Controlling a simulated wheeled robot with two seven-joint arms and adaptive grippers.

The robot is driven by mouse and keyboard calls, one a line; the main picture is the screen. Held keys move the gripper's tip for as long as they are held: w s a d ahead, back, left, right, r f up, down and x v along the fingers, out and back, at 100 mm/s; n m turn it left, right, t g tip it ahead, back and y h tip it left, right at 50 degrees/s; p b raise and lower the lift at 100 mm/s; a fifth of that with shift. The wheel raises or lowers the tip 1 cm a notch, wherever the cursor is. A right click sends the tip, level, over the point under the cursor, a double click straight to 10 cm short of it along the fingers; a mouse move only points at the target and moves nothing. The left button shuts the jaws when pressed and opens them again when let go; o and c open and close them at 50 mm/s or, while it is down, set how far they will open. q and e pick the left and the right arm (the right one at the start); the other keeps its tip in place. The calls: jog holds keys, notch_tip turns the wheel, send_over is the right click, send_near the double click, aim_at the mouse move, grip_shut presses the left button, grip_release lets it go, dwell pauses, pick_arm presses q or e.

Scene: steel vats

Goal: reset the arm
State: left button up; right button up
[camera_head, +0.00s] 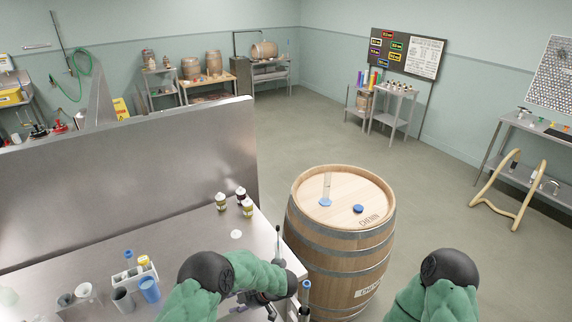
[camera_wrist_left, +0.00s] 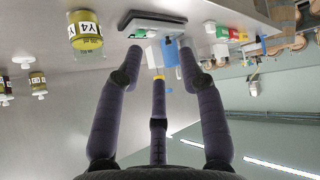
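My left arm (camera_head: 215,290), green with a dark joint, reaches over the steel table at the bottom of the head view. My left gripper (camera_head: 262,297) is partly hidden behind it, near the table's right edge. In the left wrist view the three dark fingers of the left gripper (camera_wrist_left: 160,62) are spread apart, with nothing held between them. My right arm (camera_head: 440,290) shows at the bottom right, right of the barrel; its gripper is out of the picture.
A wooden barrel (camera_head: 340,240) stands close beside the table (camera_head: 200,240). Small bottles (camera_head: 247,207), a tube rack (camera_head: 135,275) and a blue cup (camera_head: 149,290) stand on the table. A steel panel (camera_head: 130,180) rises behind them. Open floor (camera_head: 435,165) lies beyond the barrel.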

pick_arm(q)
notch_tip(320, 180, down, 9)
jog(key=s+a+m+t+h, duration=0.3)
jog(key=m+h, duration=0.2)
jog(key=m, duration=0.2)
jog(key=s+d+f+m+g+h, duration=0.1)
jog(key=s+d+m+g+h, duration=0.15)
jog(key=s, duration=0.65)
jog(key=s+d+f+m+g+h+b, duration=0.1)
jog(key=s+d+f+m+h, duration=0.2)
jog(key=s, duration=0.5)
jog(key=s+d+m+g+h, duration=0.2)
jog(key=s+d+h, duration=0.15)
jog(key=s, duration=0.55)
notch_tip(320, 180, down, 19)
jog(key=w+d+m+b, duration=0.1)
jog(key=w+d+b, duration=0.1)
jog(key=b, duration=1.8)
jog(key=shift+t+y+b, duration=0.4)
jog(key=shift+t, duration=0.05)
pick_arm(e)
notch_tip(320, 180, down, 22)
jog(key=d, duration=0.1)
jog(key=shift+s+d+r, duration=0.1)
jog(key=shift+r, duration=0.05)
